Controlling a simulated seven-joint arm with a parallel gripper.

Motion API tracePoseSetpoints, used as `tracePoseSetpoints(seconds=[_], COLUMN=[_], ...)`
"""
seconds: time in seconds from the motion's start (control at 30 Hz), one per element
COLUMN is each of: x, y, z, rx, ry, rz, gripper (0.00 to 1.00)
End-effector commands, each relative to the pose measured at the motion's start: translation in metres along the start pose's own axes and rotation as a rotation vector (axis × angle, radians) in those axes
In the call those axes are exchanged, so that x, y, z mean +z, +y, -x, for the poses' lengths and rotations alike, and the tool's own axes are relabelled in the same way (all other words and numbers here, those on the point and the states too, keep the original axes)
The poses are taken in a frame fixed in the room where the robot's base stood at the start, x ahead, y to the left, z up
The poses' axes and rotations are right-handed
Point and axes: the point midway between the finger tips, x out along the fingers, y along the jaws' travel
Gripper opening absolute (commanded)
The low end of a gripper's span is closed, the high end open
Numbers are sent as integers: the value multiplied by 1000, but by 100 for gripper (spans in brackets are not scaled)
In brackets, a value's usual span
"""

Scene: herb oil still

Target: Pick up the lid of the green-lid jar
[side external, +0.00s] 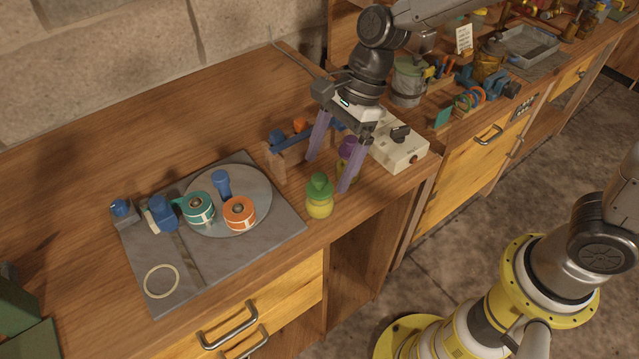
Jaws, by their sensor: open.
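The green-lid jar (320,206) is a small yellow jar standing upright near the front edge of the wooden bench. Its green lid (320,185) sits on top. My gripper (331,176) is open, with its two purple fingers pointing down, just behind and to the right of the jar. The right finger comes close beside the lid in the picture; I cannot tell whether they touch. A similar jar with a purple lid (348,146) stands behind, partly hidden by the right finger.
A grey board (270,232) to the left carries a round plate, green and orange rolls and blue-handled parts. A white box with a black knob (408,152) stands to the right.

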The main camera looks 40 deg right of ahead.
Motion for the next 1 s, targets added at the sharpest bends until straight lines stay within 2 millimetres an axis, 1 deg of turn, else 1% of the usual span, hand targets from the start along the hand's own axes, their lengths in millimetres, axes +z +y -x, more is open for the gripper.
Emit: tracePoseSetpoints(seconds=[0.03, 0.1, 0.2, 0.3, 0.5, 0.53, 0.67, 0.7, 0.77, 0.8, 0.87, 0.9, 0.97, 1.0], x=[0, -1, -1, 0, 0, 0, 0, 0, 0, 0, 0, 0, 0, 0], y=[2, 3, 2, 2, 2, 2, 2, 2, 2, 2, 2, 2, 2, 2], z=[-9, -19, -30, -35, -35, -35, -35, -35, -35, -35, -35, -35, -35, -35], rx=[4, 4, 3, 1, 0, 0, 0, 0, 0, 0, 0, 0, 0, 0], ry=[1, 1, 0, 0, -1, -1, -1, -1, -1, -1, -1, -1, -1, -1], rz=[-1, -1, -1, 0, 0, 0, 0, 0, -1, -1, -1, -1, -1, -1], gripper=[94, 94, 94, 94, 94, 92, 68, 61, 50, 43, 32, 25, 14, 7])
